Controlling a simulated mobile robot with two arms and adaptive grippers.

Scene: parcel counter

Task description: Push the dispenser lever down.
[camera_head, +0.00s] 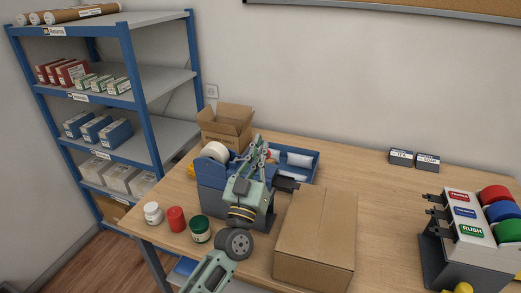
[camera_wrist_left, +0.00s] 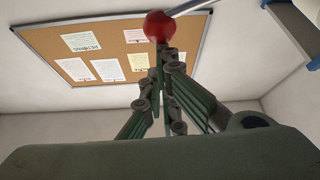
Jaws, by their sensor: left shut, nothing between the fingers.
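The dispenser (camera_head: 211,200) is a blue-grey machine with a white roll (camera_head: 215,152) on top, standing on the table left of centre, partly hidden by my left arm. Its lever's red ball knob (camera_head: 271,156) shows just beside my left fingertips. In the left wrist view the red knob (camera_wrist_left: 158,26) sits on a thin grey rod (camera_wrist_left: 195,8), beyond the fingertips. My left gripper (camera_head: 258,148) is shut and empty, over the dispenser. In the left wrist view its fingertips (camera_wrist_left: 165,54) appear just below the knob; I cannot tell whether they touch. My right gripper is not in view.
A closed carton (camera_head: 318,225) stands right of the dispenser. An open box (camera_head: 228,122) and a blue tray (camera_head: 312,157) are behind it. Jars, including a green one (camera_head: 200,230), stand front left. A label-roll stand (camera_head: 470,240) is far right. The table between is clear.

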